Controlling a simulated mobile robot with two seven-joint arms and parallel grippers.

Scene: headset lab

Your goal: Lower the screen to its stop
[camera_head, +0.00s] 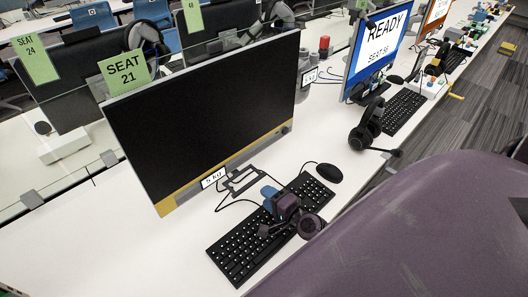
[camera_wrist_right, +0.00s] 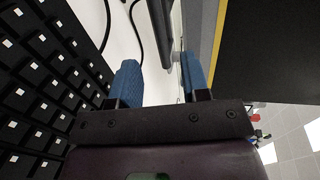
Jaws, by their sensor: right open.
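The screen (camera_head: 205,105) is a large black monitor with a yellow strip along its lower edge and a green SEAT 21 card on top. It stands upright over the white desk, above a dark stand base (camera_head: 242,180). My right gripper (camera_head: 268,193), with blue fingertips, is in front of the lower right part of the screen, over the keyboard, apart from the screen. In the right wrist view the open fingers (camera_wrist_right: 161,82) have nothing clearly gripped between them. The screen (camera_wrist_right: 270,50) shows there on the right, beyond the fingers. My left gripper is not in view.
A black keyboard (camera_head: 236,250) lies under my right gripper, with a mouse (camera_head: 329,172) beside it. A headset (camera_head: 366,128) lies further right, before the READY monitor (camera_head: 378,45). Cables cross the desk near the stand. Bare desk (camera_head: 100,235) lies at the left.

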